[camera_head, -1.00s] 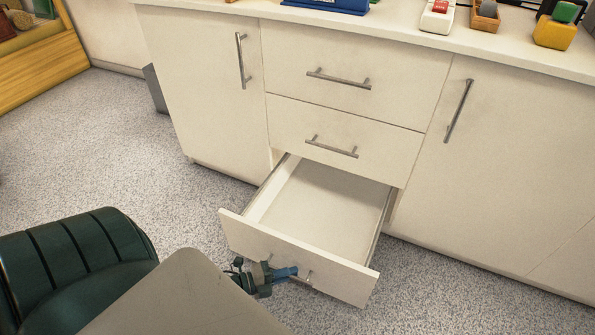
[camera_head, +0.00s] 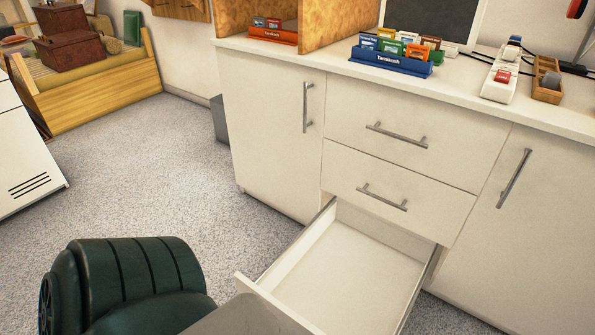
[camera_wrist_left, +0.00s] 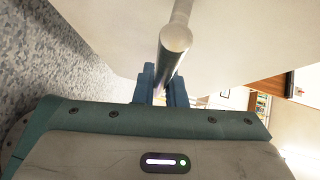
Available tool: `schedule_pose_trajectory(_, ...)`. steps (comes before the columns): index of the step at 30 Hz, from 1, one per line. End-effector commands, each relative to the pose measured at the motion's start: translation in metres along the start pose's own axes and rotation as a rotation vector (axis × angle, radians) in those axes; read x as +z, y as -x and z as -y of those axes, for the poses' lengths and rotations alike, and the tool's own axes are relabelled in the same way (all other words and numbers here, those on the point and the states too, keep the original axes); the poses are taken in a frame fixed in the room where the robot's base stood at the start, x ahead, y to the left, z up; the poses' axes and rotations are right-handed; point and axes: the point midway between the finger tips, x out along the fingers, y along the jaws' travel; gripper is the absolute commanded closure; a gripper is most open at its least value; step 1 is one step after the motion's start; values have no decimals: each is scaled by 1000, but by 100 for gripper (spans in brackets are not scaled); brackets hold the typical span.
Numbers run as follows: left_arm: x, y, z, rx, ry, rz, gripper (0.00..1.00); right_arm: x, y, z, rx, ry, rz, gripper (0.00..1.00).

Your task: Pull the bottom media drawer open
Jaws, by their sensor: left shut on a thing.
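The bottom media drawer (camera_head: 350,285) is pulled well out of the white cabinet in the head view. Its inside is empty, and the lower part of its front is cut off by the picture's edge. In the left wrist view, my left gripper (camera_wrist_left: 161,88) is shut on the drawer's round metal bar handle (camera_wrist_left: 176,38), which runs between the two blue fingers. The drawer's pale front face (camera_wrist_left: 240,40) fills the area behind the handle. The left gripper and this handle are outside the head view. My right gripper is in neither view.
Two closed drawers (camera_head: 415,130) sit above, between a left door (camera_head: 270,130) and a right door (camera_head: 540,210). The countertop holds a blue card rack (camera_head: 390,62) and other small items. Speckled floor (camera_head: 150,165) is clear to the left.

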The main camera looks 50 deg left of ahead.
Motion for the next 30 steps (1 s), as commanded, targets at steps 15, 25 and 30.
schedule_pose_trajectory(15, 0, 0, 0, 1, 0, 0, 68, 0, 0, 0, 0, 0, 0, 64)
schedule_pose_trajectory(25, 0, 33, 1, 6, 1, -1, 68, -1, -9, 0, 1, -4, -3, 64)
schedule_pose_trajectory(30, 0, 68, 1, 5, 1, -1, 68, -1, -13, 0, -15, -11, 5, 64)
